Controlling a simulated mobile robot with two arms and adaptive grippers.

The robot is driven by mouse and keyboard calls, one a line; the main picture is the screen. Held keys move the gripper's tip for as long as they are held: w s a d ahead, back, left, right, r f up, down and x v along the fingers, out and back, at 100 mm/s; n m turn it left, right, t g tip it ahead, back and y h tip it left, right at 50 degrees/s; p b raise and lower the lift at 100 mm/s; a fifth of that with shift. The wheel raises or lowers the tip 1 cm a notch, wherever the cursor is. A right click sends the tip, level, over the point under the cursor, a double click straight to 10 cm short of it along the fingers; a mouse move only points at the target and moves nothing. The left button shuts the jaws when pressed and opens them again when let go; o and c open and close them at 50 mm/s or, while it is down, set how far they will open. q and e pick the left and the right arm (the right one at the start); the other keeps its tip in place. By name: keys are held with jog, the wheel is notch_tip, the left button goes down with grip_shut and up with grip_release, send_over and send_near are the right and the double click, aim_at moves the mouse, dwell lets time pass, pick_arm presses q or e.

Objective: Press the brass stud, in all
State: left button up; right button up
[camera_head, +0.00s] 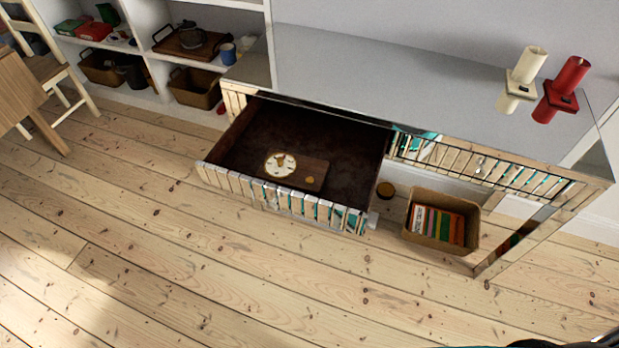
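A brown wooden block (312,170) lies in the open drawer (245,150), near its front. A round cream dial (281,165) with dark marks and a brass-coloured centre is on the block's left part. A small brass stud (309,180) shows on the block to the right of the dial. Nothing covers the stud. Neither of my grippers shows. Only a dark sliver of something is at the bottom right edge, too little to identify.
The drawer juts from a grey-topped cabinet (400,85) bearing cream (522,75) and red (563,88) candle-like objects. Shelves (145,30) and a chair (50,70) stand left. The foreground floor is clear.

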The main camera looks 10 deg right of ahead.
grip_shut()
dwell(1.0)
